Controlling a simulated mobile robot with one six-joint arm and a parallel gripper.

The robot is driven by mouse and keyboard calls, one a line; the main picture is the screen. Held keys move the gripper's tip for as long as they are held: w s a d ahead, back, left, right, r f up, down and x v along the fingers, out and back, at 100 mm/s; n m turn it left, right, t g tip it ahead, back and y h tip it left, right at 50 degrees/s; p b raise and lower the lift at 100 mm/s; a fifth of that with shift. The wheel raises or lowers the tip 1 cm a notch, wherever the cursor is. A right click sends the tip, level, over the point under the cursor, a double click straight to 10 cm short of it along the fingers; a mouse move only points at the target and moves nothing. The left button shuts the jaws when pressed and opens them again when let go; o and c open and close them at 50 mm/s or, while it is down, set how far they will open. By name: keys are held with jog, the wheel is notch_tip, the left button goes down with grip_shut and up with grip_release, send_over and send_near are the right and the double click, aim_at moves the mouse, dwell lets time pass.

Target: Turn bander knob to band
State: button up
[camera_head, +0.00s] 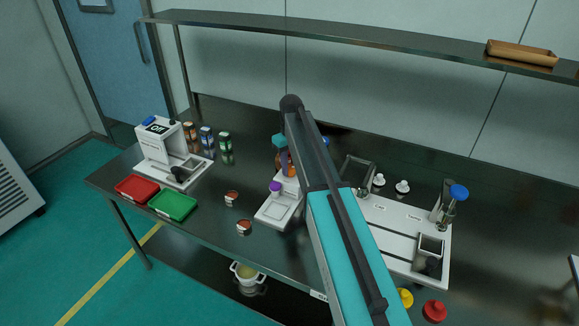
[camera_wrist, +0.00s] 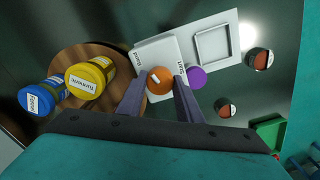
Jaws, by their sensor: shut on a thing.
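The bander is a white machine (camera_head: 277,212) near the middle of the table, partly hidden behind my arm in the head view. In the wrist view its white body (camera_wrist: 172,47) carries an orange knob (camera_wrist: 159,80) with a pale mark on it, and a purple round button (camera_wrist: 197,78) beside it. My gripper (camera_wrist: 160,88) is shut on the orange knob, one finger on each side. In the head view my arm hides much of the knob.
In the wrist view, yellow-lidded and blue jars (camera_wrist: 90,76) stand on a round wooden board (camera_wrist: 85,65) to the left. Two small red-topped jars (camera_wrist: 224,107) lie right. In the head view, red (camera_head: 138,188) and green (camera_head: 173,204) trays stand left; a white station (camera_head: 395,222) stands right.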

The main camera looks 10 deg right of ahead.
aim_at(291, 166)
jog(key=shift+w+r+n, duration=0.15)
jog(key=shift+w+n, duration=0.05)
jog(key=shift+n, duration=0.7)
jog(key=o, duration=0.9)
jog(key=shift+o, duration=0.7)
jog(key=shift+s, duration=0.1)
notch_tip(291, 166, up, 14)
jog(key=b, duration=0.3)
